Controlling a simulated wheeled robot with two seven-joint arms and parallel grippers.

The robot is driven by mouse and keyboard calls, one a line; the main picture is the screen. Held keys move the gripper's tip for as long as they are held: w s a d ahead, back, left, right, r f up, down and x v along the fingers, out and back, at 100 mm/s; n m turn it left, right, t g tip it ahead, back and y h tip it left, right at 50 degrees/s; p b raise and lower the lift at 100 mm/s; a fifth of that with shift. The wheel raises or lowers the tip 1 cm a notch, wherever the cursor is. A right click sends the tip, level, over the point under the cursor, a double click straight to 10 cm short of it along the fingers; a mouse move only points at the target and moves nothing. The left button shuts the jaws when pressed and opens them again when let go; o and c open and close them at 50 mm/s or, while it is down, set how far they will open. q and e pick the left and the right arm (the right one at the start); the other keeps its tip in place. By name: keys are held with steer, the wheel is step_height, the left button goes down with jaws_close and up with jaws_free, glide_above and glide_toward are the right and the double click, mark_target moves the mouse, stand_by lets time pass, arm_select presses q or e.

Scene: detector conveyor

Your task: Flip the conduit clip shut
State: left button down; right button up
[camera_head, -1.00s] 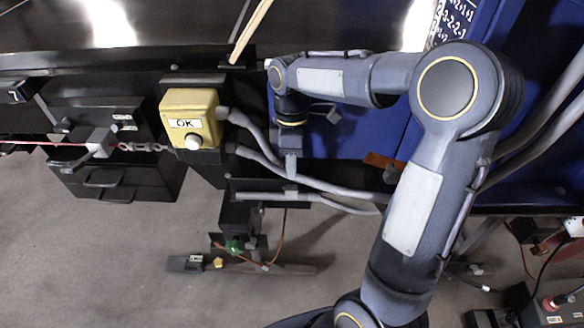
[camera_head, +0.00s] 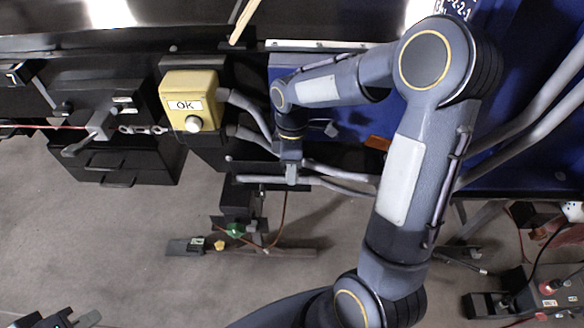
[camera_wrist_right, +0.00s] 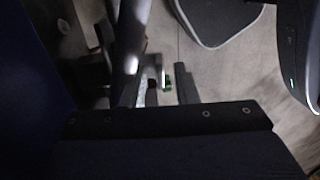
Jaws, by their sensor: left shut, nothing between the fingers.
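Grey conduits (camera_head: 335,172) run from the yellow OK box toward the right. A thin grey rod (camera_head: 255,180) lies just below them. My right gripper (camera_head: 291,174) points down over the rod, where a small grey clip-like piece showed earlier; fingers and clip overlap there, so I cannot tell them apart. My left gripper (camera_head: 75,319) is shut and empty at the bottom left edge, partly cut off.
The yellow OK box (camera_head: 190,101) stands left of my right gripper. A blue panel (camera_head: 520,145) is on the right. A black drawer unit (camera_head: 115,160) with a red cable is at the left. The grey floor (camera_head: 130,235) is open below.

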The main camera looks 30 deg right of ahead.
jaws_close()
